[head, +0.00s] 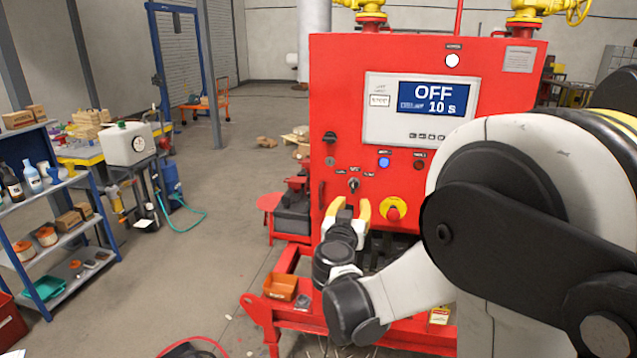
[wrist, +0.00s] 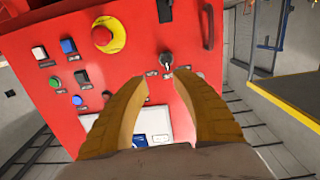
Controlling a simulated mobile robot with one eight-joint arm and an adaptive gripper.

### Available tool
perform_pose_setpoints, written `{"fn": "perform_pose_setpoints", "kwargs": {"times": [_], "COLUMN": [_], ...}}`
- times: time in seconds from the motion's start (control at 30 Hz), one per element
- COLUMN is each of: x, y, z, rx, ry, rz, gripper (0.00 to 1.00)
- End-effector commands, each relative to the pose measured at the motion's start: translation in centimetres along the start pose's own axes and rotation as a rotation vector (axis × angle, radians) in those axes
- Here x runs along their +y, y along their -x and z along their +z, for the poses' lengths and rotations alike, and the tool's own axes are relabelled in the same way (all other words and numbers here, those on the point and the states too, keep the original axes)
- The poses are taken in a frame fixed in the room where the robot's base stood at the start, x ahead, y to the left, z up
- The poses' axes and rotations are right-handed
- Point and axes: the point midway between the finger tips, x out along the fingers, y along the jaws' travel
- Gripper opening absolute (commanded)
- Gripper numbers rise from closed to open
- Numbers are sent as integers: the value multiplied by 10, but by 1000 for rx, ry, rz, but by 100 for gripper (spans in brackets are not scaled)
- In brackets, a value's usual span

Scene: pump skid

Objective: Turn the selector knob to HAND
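The selector knob (head: 353,184) is a small dark knob with a pale mark on the front of the red cabinet, with small labels around it. I cannot read which label it points at. It also shows in the wrist view (wrist: 166,60), just beyond the fingertips. My gripper (head: 350,206) has yellow fingers and sits just below the knob in the head view. In the wrist view my gripper (wrist: 166,80) is open, with its fingertips apart and nothing between them. The knob appears clear of both fingers. The display (head: 433,97) reads OFF and 10 s.
A red emergency stop on a yellow plate (head: 394,208) is right of the knob. A blue button (head: 384,162) and a larger black switch (head: 329,138) are above. A handle (wrist: 208,25) stands out near the cabinet edge. An orange bin (head: 281,287) sits on the skid.

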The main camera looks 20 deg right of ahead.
Motion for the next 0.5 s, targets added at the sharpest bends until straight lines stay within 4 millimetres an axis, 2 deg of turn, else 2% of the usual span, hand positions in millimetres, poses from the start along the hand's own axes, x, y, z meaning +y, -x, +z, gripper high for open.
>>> {"fn": "perform_pose_setpoints", "kwargs": {"times": [0.1,0.27,0.5], "x": [-9,-12,-11], "y": [-9,-22,-67], "z": [0,0,-2], "rx": [47,61,60], "ry": [-12,-18,-18], "rz": [-16,-21,-19], "gripper": [32,32,32]}}
